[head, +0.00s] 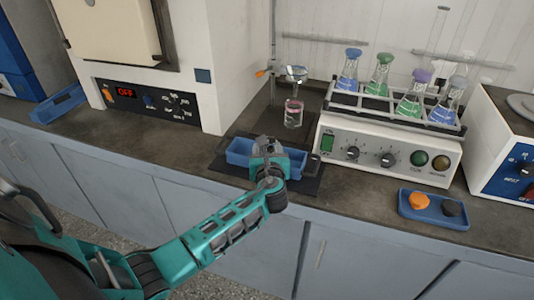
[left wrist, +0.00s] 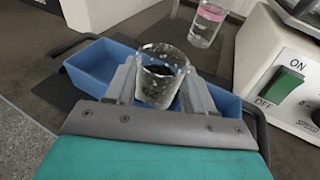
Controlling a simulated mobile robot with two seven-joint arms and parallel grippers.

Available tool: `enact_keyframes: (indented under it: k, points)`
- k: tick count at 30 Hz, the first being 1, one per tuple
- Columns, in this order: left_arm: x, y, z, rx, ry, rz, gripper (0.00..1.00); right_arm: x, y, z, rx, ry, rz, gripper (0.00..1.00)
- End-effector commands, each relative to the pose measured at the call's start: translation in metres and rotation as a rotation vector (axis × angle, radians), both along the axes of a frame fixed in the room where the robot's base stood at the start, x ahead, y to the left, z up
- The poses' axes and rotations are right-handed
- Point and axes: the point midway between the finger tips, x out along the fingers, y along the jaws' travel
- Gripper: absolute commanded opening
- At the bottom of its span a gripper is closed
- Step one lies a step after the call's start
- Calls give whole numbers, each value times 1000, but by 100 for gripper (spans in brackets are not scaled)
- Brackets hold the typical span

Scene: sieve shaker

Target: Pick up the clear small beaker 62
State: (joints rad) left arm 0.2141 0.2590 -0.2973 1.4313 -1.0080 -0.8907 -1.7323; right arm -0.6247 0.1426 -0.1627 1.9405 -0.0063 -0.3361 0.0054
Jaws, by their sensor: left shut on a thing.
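The clear small beaker (left wrist: 160,82) is between the two fingers of my left gripper (left wrist: 160,90) in the left wrist view. The fingers are shut on its sides. Something dark shows through its mouth. It is held at the blue tray (left wrist: 95,65), and I cannot tell whether its base touches the tray. In the head view my left gripper (head: 268,150) is over the tray (head: 238,152), and the wrist hides the beaker there. My right gripper is in neither view.
A beaker with a pink band (head: 293,112) stands behind the tray, below a funnel on a stand. To the right, a shaker (head: 385,150) carries several stoppered flasks. A small blue tray (head: 433,208) holds orange and dark stoppers. A white oven (head: 150,90) stands at the left.

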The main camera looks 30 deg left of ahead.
Motion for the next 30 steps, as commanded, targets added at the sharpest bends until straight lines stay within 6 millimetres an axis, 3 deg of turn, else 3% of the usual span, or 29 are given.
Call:
enact_keyframes:
  k: [10, 16, 23, 30]
  points:
    - [0, 0, 2, 1, -1, 0, 20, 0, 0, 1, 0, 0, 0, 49]
    - [0, 0, 18, 0, -3, 0, 20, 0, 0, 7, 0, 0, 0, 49]
    - [1, 0, 61, 0, -6, 1, 20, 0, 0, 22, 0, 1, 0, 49]
    - [1, 0, 119, 0, -10, 0, 20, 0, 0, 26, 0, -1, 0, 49]
